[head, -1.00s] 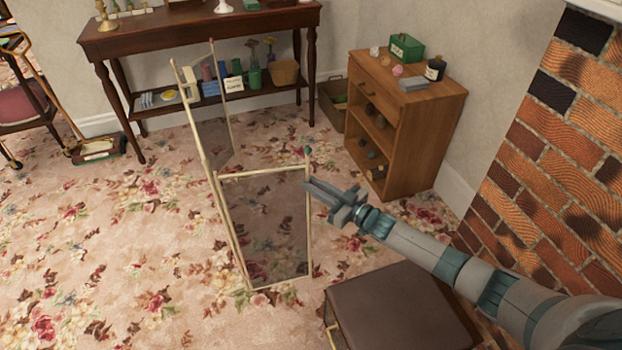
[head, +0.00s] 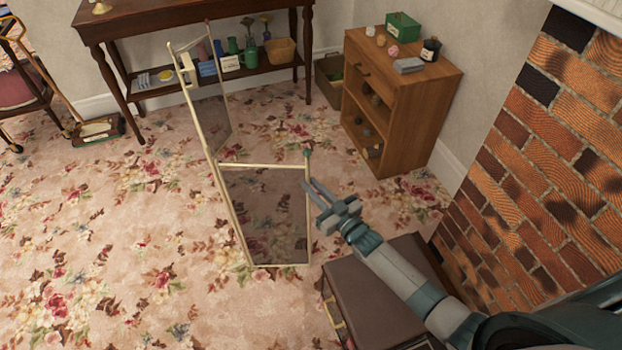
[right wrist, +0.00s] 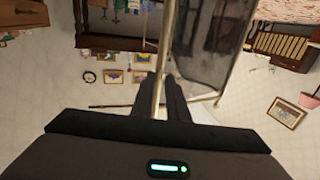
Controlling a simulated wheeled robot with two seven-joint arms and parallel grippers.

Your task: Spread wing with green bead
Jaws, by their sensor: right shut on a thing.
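A folding screen with pale thin frames and dark see-through panels stands on the carpet. Its near wing (head: 268,215) carries a small green bead (head: 307,153) on top of its right post. The other wing (head: 211,115) angles back at the left. My right gripper (head: 307,186) is at the right post, below the bead. In the right wrist view the pale post (right wrist: 164,55) runs between the two dark fingers (right wrist: 162,97), which are shut on it. The dark panel (right wrist: 207,45) lies right of it there. My left gripper is not in view.
A brown-topped stool or box (head: 375,290) stands close under my right arm. A small wooden cabinet (head: 415,110) stands behind, and a dark console table (head: 130,28) at the back left. The brick fireplace (head: 535,160) borders the right. Open carpet (head: 110,250) lies left of the screen.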

